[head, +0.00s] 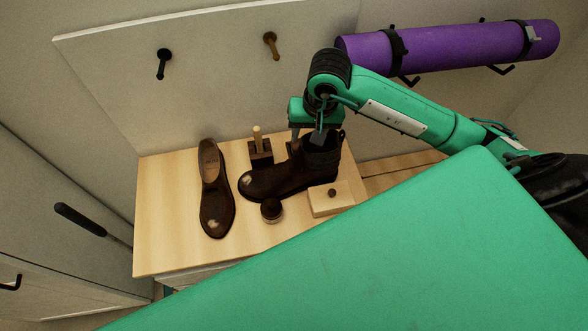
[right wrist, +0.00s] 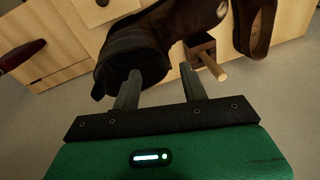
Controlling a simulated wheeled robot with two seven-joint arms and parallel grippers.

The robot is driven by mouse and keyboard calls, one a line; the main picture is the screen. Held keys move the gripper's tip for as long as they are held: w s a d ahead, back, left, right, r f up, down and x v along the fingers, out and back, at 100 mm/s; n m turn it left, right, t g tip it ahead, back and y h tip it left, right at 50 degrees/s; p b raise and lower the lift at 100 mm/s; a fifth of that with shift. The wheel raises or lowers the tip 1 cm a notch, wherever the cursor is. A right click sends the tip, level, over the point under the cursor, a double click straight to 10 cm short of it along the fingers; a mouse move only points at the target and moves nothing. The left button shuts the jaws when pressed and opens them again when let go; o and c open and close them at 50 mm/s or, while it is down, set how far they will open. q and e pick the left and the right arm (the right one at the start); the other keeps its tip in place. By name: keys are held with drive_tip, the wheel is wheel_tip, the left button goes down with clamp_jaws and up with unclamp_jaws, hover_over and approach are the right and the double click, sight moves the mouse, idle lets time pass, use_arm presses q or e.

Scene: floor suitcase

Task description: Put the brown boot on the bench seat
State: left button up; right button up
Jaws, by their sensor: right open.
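The brown boot (head: 280,180) stands upright on the pale wooden bench seat (head: 158,245), its toe pointing left and its shaft at the right. My right gripper (head: 307,138) is at the top of the shaft, with its jaws open. In the right wrist view the boot (right wrist: 155,35) shows its dark shaft opening toward the gripper (right wrist: 159,76). The left finger overlaps the opening; the right finger is beside the shaft. I cannot tell whether either touches the boot. My left gripper is not in view.
A brown low shoe (head: 214,195) lies left of the boot. A wooden-handled brush (head: 259,150) stands behind it. Wall pegs (head: 164,62) and a purple rolled mat (head: 450,47) are above. The seat's front left is clear.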

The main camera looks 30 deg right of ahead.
sight(301, 147)
drive_tip(key=shift+w+a+f+p, duration=0.1)
drive_tip(key=shift+a+f+p, duration=0.15)
drive_tip(key=shift+f+p, duration=0.35)
drive_tip(key=shift+s+a+f+p, duration=0.1)
drive_tip(key=shift+a+f+p, duration=0.15)
drive_tip(key=shift+f, duration=0.55)
drive_tip(key=shift+w+a+f+p, duration=0.1)
drive_tip(key=shift+a+f+p, duration=0.1)
drive_tip(key=shift+f+p, duration=0.4)
drive_tip(key=shift+w+f, duration=0.15)
drive_tip(key=shift+f, duration=0.7)
clamp_jaws()
